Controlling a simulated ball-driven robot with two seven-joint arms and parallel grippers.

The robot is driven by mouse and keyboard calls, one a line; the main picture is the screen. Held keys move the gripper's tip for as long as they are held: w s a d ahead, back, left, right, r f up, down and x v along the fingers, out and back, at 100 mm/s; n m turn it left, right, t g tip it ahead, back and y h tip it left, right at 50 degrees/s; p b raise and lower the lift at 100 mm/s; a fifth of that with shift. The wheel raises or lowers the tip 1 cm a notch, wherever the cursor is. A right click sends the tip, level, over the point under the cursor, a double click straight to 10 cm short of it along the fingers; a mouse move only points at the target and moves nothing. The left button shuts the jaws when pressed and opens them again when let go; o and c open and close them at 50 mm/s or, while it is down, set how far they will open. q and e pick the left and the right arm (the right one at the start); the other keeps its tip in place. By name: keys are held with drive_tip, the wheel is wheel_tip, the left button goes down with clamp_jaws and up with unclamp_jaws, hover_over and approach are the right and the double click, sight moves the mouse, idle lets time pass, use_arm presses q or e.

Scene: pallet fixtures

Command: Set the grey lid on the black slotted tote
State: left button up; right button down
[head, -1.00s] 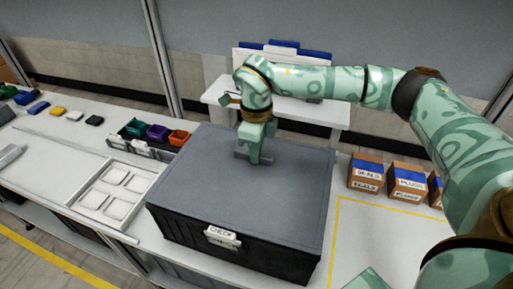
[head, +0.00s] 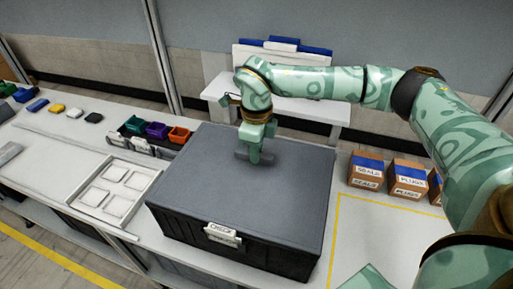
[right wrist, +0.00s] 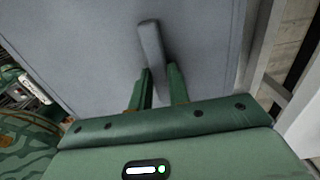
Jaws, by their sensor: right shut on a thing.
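The grey lid (head: 215,180) lies flat over the black tote (head: 190,223) on the workbench, and its edges look lined up with the tote's rim. A small bar handle stands up near the lid's back middle; it shows in the right wrist view (right wrist: 152,50). My right gripper (head: 254,157) points down at this handle. Its two fingers (right wrist: 160,88) are shut on the handle. The tote's slots are hidden under the lid. A white label (head: 222,232) is on the tote's front. My left gripper is not in view.
A white tray with square pockets (head: 147,180) stands close left of the tote. Green, purple and orange bins (head: 157,131) sit behind it. Labelled cardboard boxes (head: 408,178) stand to the right. A yellow-outlined bench area (head: 385,235) at right is clear.

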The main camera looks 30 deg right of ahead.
drive_tip(key=shift+f, duration=0.15)
drive_tip(key=c, duration=1.3)
unclamp_jaws()
drive_tip(key=shift+o, duration=0.2)
wheel_tip(320, 180, up, 16)
drive_tip(key=p, duration=0.2)
